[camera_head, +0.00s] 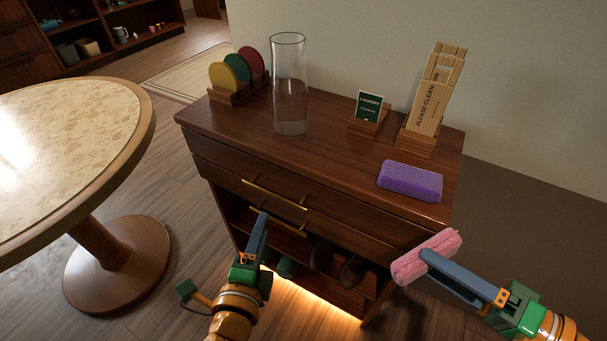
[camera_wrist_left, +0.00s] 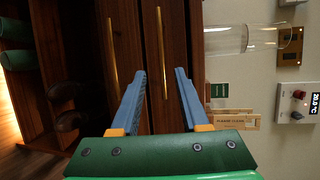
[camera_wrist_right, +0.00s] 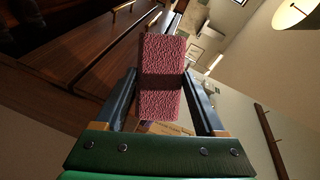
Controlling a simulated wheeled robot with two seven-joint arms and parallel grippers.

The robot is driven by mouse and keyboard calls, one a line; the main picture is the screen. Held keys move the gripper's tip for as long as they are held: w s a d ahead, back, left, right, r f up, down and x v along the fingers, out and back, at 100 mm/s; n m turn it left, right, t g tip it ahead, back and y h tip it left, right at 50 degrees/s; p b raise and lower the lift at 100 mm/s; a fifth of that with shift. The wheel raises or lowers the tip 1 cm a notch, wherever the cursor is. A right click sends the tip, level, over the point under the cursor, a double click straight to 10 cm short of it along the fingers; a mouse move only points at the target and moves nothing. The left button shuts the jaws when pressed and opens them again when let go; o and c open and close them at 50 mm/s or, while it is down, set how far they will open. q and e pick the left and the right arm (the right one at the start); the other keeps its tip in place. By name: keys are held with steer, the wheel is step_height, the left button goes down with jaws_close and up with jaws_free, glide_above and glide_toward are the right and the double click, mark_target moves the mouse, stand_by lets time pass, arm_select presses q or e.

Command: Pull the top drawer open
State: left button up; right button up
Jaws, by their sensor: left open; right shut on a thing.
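The dark wooden cabinet has two drawers, each with a long brass bar handle. The top drawer (camera_head: 225,163) looks closed; its handle (camera_head: 275,193) also shows in the left wrist view (camera_wrist_left: 162,40). The lower handle (camera_head: 275,219) is just below it. My left gripper (camera_head: 262,217) is open and empty in front of the drawers. In the left wrist view the top handle runs between its two fingertips (camera_wrist_left: 160,72); I cannot tell the remaining gap. My right gripper (camera_wrist_right: 161,75) is shut on a pink sponge (camera_head: 425,257), held off the cabinet's front right corner.
On the cabinet top stand a tall glass vase (camera_head: 290,90), a rack of coloured discs (camera_head: 236,72), a small green sign (camera_head: 369,106), a wooden sign (camera_head: 432,95) and a purple sponge (camera_head: 410,181). A round table (camera_head: 70,125) stands at left. An open shelf with dark items lies below the drawers.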

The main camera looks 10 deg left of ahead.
mark_target(273, 194)
arm_select(q)
steer(key=w, duration=0.3)
steer(key=w+f, duration=0.1)
steer(key=w, duration=0.6)
steer(key=shift+w+a+f, duration=0.3)
steer(key=shift+w+f, duration=0.1)
jaws_close()
stand_by(0.8)
